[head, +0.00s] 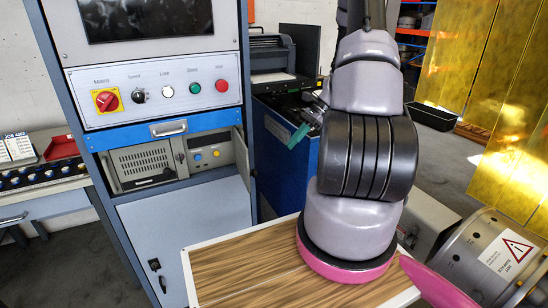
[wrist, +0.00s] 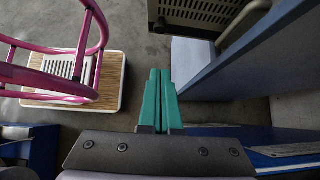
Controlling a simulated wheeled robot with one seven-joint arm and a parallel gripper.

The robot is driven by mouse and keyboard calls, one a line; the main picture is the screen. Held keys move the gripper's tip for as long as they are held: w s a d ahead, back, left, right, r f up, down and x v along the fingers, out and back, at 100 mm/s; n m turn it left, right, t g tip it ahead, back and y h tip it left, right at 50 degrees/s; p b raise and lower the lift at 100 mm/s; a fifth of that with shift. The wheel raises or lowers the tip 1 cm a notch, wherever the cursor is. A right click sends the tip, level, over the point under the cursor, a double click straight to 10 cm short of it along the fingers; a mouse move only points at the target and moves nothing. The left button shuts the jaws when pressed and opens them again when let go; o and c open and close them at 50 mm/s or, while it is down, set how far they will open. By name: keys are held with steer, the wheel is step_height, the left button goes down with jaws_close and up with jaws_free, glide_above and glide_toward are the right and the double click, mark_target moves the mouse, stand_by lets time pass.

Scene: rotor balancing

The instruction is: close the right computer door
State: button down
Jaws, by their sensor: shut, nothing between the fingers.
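The computer (head: 143,162) sits in an open bay of the grey-blue cabinet in the head view, with a vented front and a small button panel (head: 207,154). The right computer door (head: 240,157) stands open at the bay's right edge, seen nearly edge-on. My gripper (head: 299,135) is to the right of this door and apart from it, partly hidden by my arm. In the wrist view my gripper (wrist: 160,75) shows two teal fingers together, with nothing between them. A vented grille (wrist: 195,12) shows ahead of the fingers; I cannot tell how far.
The cabinet's control panel (head: 160,90) with knob and buttons is above the bay. A wood-topped table (head: 235,270) stands in front, below my arm. A blue machine (head: 285,150) is behind the gripper. In the wrist view a blue-grey panel (wrist: 235,65) lies close right of the fingers.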

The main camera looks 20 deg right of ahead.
steer(key=a+r+x, duration=0.2)
steer(key=x, duration=1)
steer(key=shift+a, duration=0.2)
steer(key=shift+f, duration=0.15)
